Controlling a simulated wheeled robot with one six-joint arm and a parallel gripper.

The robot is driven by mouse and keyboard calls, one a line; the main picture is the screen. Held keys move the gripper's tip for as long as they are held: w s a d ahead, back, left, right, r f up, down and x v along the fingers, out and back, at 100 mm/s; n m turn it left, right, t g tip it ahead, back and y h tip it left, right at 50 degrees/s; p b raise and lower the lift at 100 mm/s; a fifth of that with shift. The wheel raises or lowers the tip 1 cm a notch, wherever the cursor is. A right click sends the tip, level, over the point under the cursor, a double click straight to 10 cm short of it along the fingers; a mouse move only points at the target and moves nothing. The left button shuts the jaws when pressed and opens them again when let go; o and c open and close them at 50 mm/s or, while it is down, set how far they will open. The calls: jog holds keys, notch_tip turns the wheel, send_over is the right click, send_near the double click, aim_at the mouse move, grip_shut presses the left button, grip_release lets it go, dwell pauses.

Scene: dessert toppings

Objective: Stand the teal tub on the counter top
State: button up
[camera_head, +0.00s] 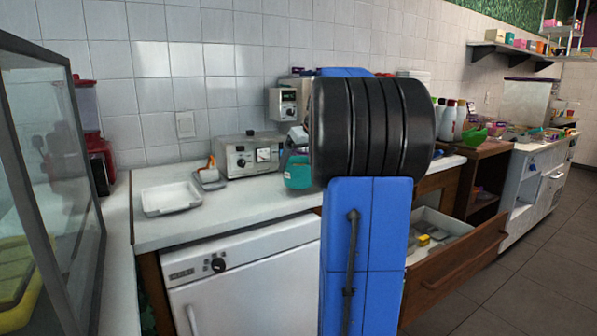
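The teal tub (297,176) shows in the head view at the middle of the white counter top (230,215), just left of my blue and black arm. It looks roughly upright, and its right side is hidden behind my arm. I cannot tell whether its base touches the counter or is a little above it. A small pale part shows just above the tub, but I cannot tell what it belongs to. My gripper is hidden behind the black joint of my arm, so its fingers and any hold on the tub do not show.
A white tray (171,197), a small grey dish (209,179) and a grey appliance with a dial (249,156) stand left of the tub. An open drawer (455,245) juts out at right. A glass case (60,190) stands at left. The counter's front strip is clear.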

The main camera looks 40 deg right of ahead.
jog(key=shift+f, duration=1.35)
jog(key=shift+f, duration=0.15)
jog(key=o, duration=1.4)
